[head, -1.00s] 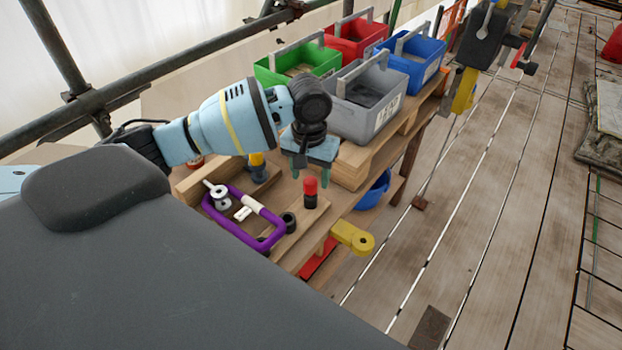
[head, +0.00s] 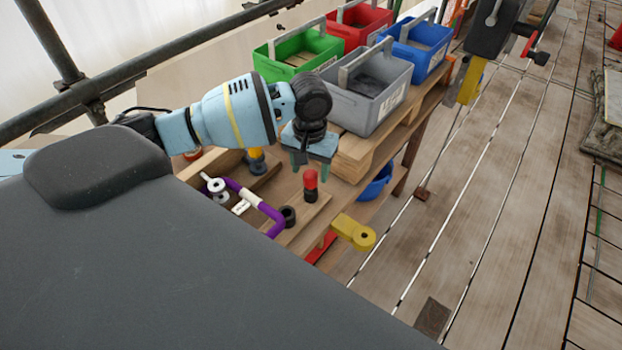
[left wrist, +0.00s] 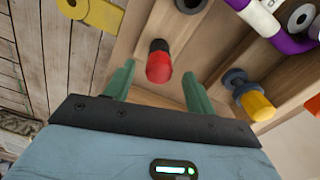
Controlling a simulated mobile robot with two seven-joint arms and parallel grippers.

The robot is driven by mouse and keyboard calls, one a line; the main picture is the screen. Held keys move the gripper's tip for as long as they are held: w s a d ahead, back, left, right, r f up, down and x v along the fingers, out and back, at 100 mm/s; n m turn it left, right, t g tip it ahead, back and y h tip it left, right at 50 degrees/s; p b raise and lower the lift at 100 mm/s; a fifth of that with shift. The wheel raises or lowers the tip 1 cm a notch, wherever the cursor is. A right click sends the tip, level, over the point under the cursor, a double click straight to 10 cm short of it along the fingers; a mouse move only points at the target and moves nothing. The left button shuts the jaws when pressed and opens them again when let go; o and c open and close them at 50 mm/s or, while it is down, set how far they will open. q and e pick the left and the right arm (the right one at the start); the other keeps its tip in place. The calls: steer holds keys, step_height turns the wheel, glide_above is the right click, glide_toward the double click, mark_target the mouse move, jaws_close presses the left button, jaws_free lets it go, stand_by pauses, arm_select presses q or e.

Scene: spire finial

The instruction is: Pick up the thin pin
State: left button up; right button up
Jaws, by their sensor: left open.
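A slim dark pin with a red top (head: 311,184) stands upright on a light wood board on the bench. It also shows in the left wrist view (left wrist: 158,64). A grey pin with a yellow top (head: 255,158) stands further left, also in the wrist view (left wrist: 254,103); the red-topped one looks the thinner. My left gripper (head: 312,164) is open and empty, fingers down, above the red-topped pin. In the wrist view the pin shows between the two green fingertips (left wrist: 158,72), apart from both. My right gripper is not in view.
A purple shackle (head: 268,217), a black ring (head: 288,216) and a yellow lug (head: 354,232) are near the pin. Grey (head: 375,94), green (head: 300,52), red (head: 360,25) and blue (head: 416,50) bins stand behind. Plank floor (head: 440,230) is right.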

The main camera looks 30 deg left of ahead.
mark_target(311, 173)
arm_select(q)
step_height(311, 173, down, 4)
steer(key=shift+w+f, duration=0.1)
steer(key=shift+c, duration=0.2)
